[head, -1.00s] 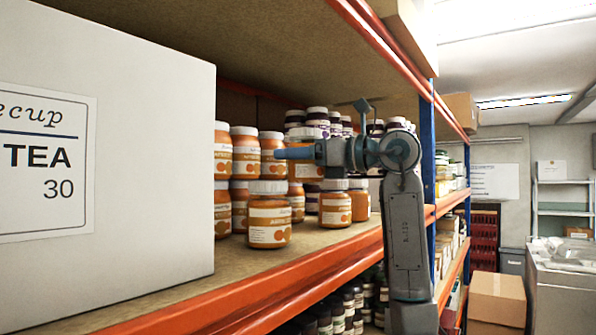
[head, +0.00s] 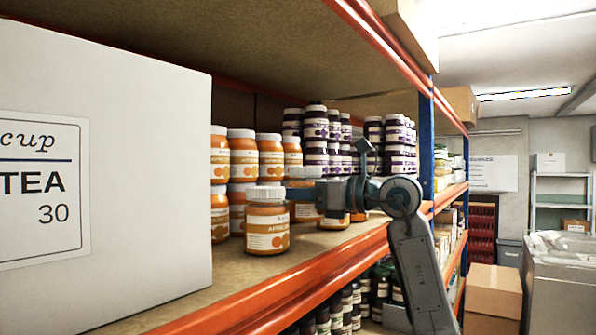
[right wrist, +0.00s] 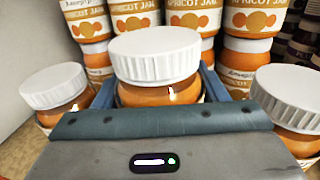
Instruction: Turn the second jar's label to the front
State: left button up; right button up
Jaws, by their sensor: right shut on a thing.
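My right gripper (head: 305,192) is shut on the second jar, an orange apricot jam jar with a white lid (head: 303,172). In the right wrist view the gripper fingers (right wrist: 160,95) are on either side of this jar (right wrist: 157,95), and its lid sits higher than its neighbours' lids. The gripper hides most of its front, so I cannot tell which way its label faces or whether its base touches the shelf. The first jar (head: 267,222) stands to the left, label to the front. Another jar (head: 334,221) stands to the right, partly covered by my arm. My left gripper is not in view.
A large white tea box (head: 130,120) fills the left of the shelf (head: 210,280). Stacked apricot jars (head: 243,160) and purple-labelled jars (head: 316,145) stand behind. An orange beam (head: 300,277) edges the shelf, and a blue post (head: 426,150) stands to the right.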

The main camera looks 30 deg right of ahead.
aim_at(298, 209)
jog(key=shift+s+a+f, duration=0.1)
jog(key=shift+a+f, duration=0.1)
jog(key=shift+f, duration=0.2)
notch_tip(298, 209, down, 2)
jog(key=b, duration=0.3)
jog(key=shift+f, duration=0.25)
jog(key=shift+r+h+p, duration=0.2)
jog(key=shift+h+p, duration=0.1)
jog(key=shift+d+r+m+t+h+p, duration=0.15)
jog(key=shift+m+t+h+p, duration=0.15)
jog(key=shift+m+t+h, duration=0.65)
jog(key=shift+m+h+p, duration=0.35)
jog(key=shift+h, duration=0.2)
jog(key=shift+m+t+h+p, duration=0.3)
jog(key=shift+m+h, duration=0.1)
jog(key=shift+h, duration=0.2)
jog(key=shift+d+h, duration=0.1)
jog(key=shift+h, duration=0.2)
jog(key=shift+m, duration=0.3)
jog(key=shift+f, duration=0.45)
